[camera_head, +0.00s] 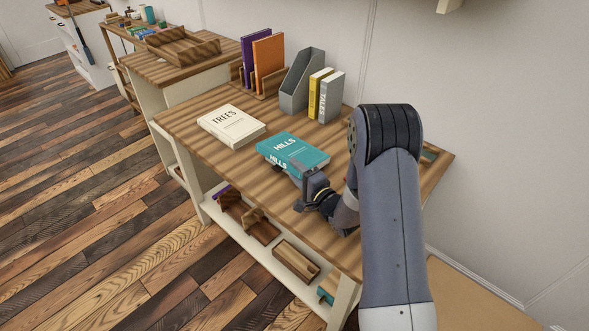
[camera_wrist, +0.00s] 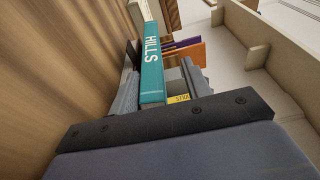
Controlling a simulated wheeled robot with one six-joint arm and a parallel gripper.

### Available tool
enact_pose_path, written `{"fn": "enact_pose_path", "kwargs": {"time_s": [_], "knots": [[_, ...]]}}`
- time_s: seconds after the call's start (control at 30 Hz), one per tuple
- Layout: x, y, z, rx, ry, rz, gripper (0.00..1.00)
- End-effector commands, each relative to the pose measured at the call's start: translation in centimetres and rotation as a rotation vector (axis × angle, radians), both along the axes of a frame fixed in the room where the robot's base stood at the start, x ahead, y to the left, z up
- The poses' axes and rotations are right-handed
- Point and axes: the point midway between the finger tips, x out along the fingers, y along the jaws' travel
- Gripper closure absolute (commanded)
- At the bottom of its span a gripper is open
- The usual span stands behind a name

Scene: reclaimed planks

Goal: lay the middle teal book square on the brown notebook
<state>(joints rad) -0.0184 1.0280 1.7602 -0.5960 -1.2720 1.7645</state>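The teal book (camera_head: 300,149), marked HILLS, lies flat, cover up, over the front part of the desk. Its spine also shows in the wrist view (camera_wrist: 151,72). My gripper (camera_head: 300,176) is at its near right end, with one finger over the cover. The gap under the book is hard to judge. I cannot make out a brown notebook; the book or my arm may hide it.
A white TREES book (camera_head: 231,126) lies left on the desk (camera_head: 190,108). Behind stand a grey file holder (camera_head: 302,82), a yellow book (camera_head: 319,95), a grey TALES book (camera_head: 331,98) and an orange book (camera_head: 268,62).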

Motion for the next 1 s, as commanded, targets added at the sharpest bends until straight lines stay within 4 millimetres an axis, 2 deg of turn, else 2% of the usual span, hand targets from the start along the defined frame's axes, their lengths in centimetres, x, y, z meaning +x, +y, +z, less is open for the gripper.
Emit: {"fn": "enact_pose_path", "kwargs": {"time_s": [0.2,0.43,0.6,0.87,1.0], "knots": [[-4.4,-3.1,-0.2,0.002,0.000,-0.006,0.55],[-7.7,-5.3,-0.1,0.001,-0.002,-0.005,0.55],[-8.7,-5.9,0.0,0.002,-0.003,-0.002,0.55],[-8.8,-5.9,0.1,0.001,-0.004,-0.001,0.55],[-8.8,-5.9,0.1,0.001,-0.004,-0.002,0.45]]}}
